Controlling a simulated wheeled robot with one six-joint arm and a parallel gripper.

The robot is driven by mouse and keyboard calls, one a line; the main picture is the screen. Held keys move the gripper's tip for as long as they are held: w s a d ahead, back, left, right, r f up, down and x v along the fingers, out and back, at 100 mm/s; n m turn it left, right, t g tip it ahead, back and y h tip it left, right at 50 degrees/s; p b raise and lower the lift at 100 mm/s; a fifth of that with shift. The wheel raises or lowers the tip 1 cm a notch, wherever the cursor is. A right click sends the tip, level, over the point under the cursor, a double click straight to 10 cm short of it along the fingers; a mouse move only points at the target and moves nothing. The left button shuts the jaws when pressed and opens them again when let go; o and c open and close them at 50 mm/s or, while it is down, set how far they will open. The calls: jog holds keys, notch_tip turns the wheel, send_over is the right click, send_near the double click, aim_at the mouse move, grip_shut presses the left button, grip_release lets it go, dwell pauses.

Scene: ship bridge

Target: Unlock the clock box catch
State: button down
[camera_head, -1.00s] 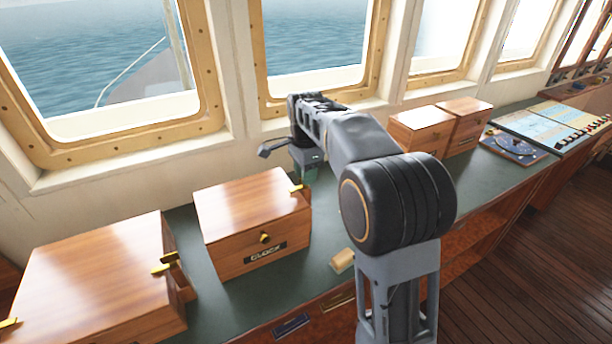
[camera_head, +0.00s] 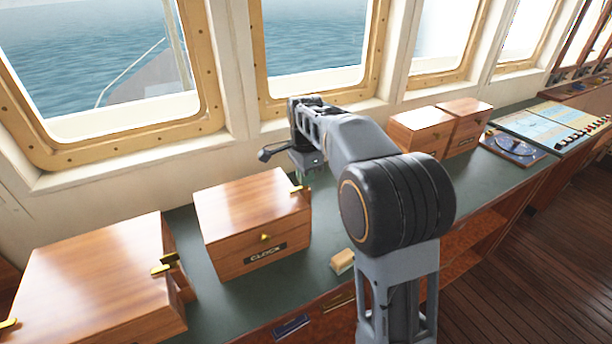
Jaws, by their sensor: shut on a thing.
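The wooden clock box (camera_head: 245,205) stands on the green counter, with a label reading CLOCK on its front. A small brass knob or latch (camera_head: 265,237) is on its front face. A brass catch (camera_head: 298,189) is at the right end of its top edge. My gripper (camera_head: 303,177) points down at the box's back right corner, right by this catch. Its jaws are closed together and appear to be shut on the catch. The fingertips are small and partly hidden, so the exact contact is unclear.
A larger wooden box (camera_head: 100,285) with brass fittings stands to the left. Two smaller wooden boxes (camera_head: 420,130) stand behind my arm, to the right. A small tan block (camera_head: 343,261) lies near the counter's front edge. Windows rise close behind the counter.

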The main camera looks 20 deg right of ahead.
jog(key=shift+r+n+p, duration=0.1)
jog(key=shift+n+p, duration=0.65)
jog(key=shift+n, duration=1.25)
jog(key=n+p, duration=0.1)
jog(key=n, duration=0.3)
jog(key=shift+n, duration=0.3)
jog(key=n+p, duration=0.1)
jog(key=n, duration=0.8)
jog(key=shift+p, duration=0.35)
jog(key=shift+n, duration=0.3)
jog(key=c, duration=1.3)
grip_release()
notch_tip(320, 180, up, 14)
jog(key=shift+f, duration=0.2)
